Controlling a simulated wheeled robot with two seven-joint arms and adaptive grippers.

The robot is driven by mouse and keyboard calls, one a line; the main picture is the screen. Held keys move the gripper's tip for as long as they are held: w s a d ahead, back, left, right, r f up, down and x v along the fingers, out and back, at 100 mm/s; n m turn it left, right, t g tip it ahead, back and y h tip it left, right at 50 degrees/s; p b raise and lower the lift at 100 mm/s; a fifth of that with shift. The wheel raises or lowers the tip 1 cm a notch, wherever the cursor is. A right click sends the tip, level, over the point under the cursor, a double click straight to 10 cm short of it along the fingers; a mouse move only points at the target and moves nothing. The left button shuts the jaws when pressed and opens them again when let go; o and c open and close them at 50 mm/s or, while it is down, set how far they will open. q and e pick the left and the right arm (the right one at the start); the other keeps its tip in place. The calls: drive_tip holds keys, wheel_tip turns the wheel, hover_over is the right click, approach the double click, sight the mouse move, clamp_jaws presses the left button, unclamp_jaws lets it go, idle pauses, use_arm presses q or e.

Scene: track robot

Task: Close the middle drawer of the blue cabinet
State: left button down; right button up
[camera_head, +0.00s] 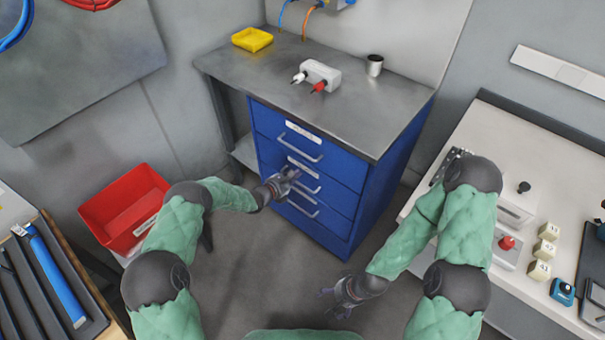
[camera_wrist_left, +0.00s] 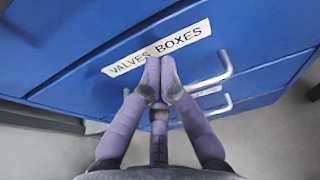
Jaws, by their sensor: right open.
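The blue cabinet (camera_head: 385,180) stands under the grey worktop, with several labelled drawers. The middle drawer (camera_head: 338,190) looks about flush with its neighbours; a small gap cannot be ruled out. My left gripper (camera_head: 290,177) is at the left part of its front, covering part of its handle (camera_head: 308,184). In the left wrist view, the left gripper's fingertips (camera_wrist_left: 160,62) are together with nothing between them, against or just before a "VALVES BOXES" label (camera_wrist_left: 185,40). A metal handle (camera_wrist_left: 222,68) is to their right. My right gripper (camera_head: 343,298) is open and empty, low over the floor.
The worktop (camera_head: 270,72) holds a yellow tray (camera_head: 252,39), a white device with plugs (camera_head: 321,72) and a metal cup (camera_head: 374,65). A red bin (camera_head: 125,208) stands left. A white bench (camera_head: 480,135) is on the right. Floor before the cabinet is clear.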

use_arm(q)
drive_tip(key=p+v, duration=0.3)
drive_tip(key=v, duration=0.6)
drive_tip(key=shift+s+a, duration=0.25)
drive_tip(key=shift+r, duration=0.1)
drive_tip(key=s+d+f+m+g, duration=0.2)
drive_tip(key=s+f+m+g, duration=0.25)
drive_tip(key=s, duration=0.55)
drive_tip(key=s+d+f+m+g, duration=0.35)
drive_tip(key=s+m+g, duration=0.2)
drive_tip(key=s, duration=0.55)
drive_tip(key=s+a+m+y, duration=0.2)
drive_tip(key=s+a+m, duration=0.1)
drive_tip(key=s+m, duration=0.4)
drive_tip(key=s+a+r+m+g+y, duration=0.1)
drive_tip(key=s+a+m+y, duration=0.1)
drive_tip(key=s+m, duration=0.6)
drive_tip(key=shift+a+r+m+y, duration=0.2)
drive_tip(key=shift+a+m+y, duration=0.2)
drive_tip(key=shift+m, duration=0.1)
